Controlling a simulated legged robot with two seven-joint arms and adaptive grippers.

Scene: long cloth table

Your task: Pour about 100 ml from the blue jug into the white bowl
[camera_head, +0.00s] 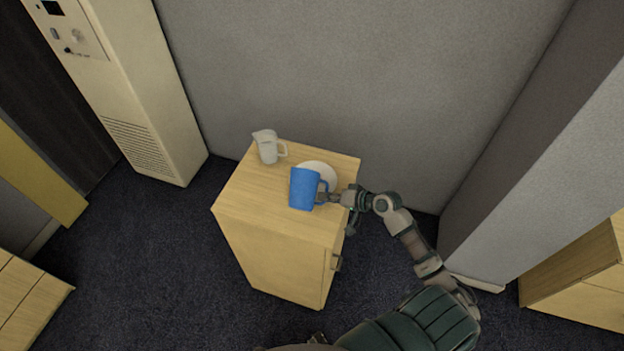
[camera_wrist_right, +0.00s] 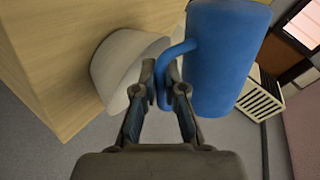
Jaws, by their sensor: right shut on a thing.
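The blue jug (camera_head: 304,189) stands out in the head view above the wooden cabinet top, in front of the white bowl. My right gripper (camera_head: 333,198) is shut on the jug's handle; the handle also shows between the fingers in the right wrist view (camera_wrist_right: 164,82). The jug looks close to upright in the head view; its contents are hidden. The white bowl (camera_head: 325,171) sits on the cabinet top, partly hidden behind the jug. In the right wrist view the bowl (camera_wrist_right: 118,62) is beside the fingers, apart from the jug body (camera_wrist_right: 225,60). My left gripper is not in view.
A white jug (camera_head: 267,147) stands at the back left of the small wooden cabinet (camera_head: 245,190). A grey wall (camera_head: 330,80) rises behind it. A beige floor unit (camera_head: 125,90) stands to the left. The cabinet top's front left is clear.

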